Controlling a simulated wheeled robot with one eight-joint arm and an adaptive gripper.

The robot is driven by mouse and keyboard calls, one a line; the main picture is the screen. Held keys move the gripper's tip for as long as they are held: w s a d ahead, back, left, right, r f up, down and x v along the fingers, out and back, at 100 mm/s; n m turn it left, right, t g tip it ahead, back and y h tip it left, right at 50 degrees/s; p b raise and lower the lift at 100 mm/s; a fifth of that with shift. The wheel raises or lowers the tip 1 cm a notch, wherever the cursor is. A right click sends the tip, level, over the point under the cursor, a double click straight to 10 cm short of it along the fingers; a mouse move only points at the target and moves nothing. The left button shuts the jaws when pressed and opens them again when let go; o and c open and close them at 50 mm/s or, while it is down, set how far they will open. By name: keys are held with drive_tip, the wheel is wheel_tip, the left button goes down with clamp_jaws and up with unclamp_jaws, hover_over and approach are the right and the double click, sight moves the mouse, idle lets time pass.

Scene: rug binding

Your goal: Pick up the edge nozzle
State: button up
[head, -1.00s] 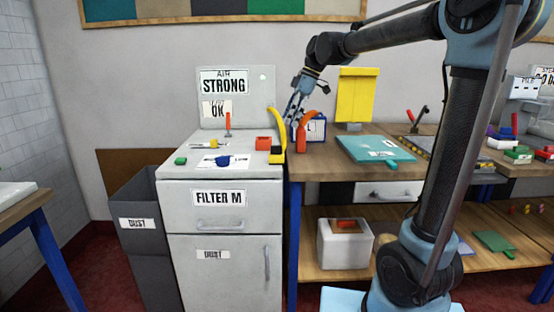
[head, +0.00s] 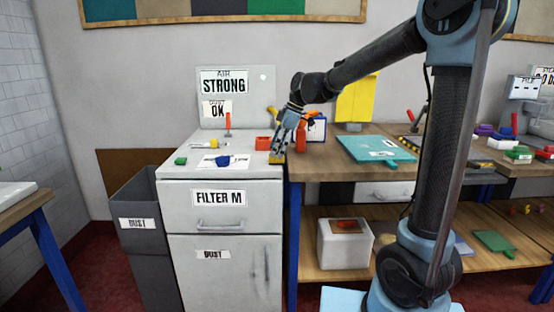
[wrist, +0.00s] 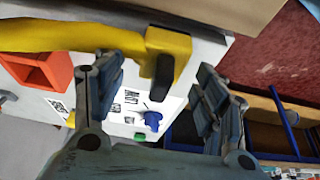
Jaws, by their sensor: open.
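What looks like the edge nozzle is a yellow block with a dark tip (wrist: 168,50), at the end of a curved yellow tube (wrist: 70,38) in the wrist view. In the head view the yellow block (head: 276,159) shows at the right front edge of the grey filter cabinet's top, and the tube is largely hidden behind my arm. My gripper (head: 279,152) is above this block, pointing down. In the wrist view my gripper (wrist: 155,78) is open, with the block lying between and beyond its fingertips. I cannot tell whether a finger touches it.
A red-orange open box (head: 262,143) stands just left of the nozzle. A blue knob (head: 222,161), a green block (head: 181,160) and a red lever (head: 228,123) are on the cabinet top. An orange-red item (head: 301,138) stands close on the right, on the wooden bench (head: 325,168).

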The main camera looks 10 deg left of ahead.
drive_tip(key=shift+a+f, duration=0.2)
drive_tip(key=shift+f, duration=0.35)
drive_tip(key=shift+s, duration=0.1)
drive_tip(key=c, duration=1.4)
drive_tip(key=shift+r, duration=0.1)
wheel_tip(320, 180, up, 10)
drive_tip(key=shift+f, duration=0.1)
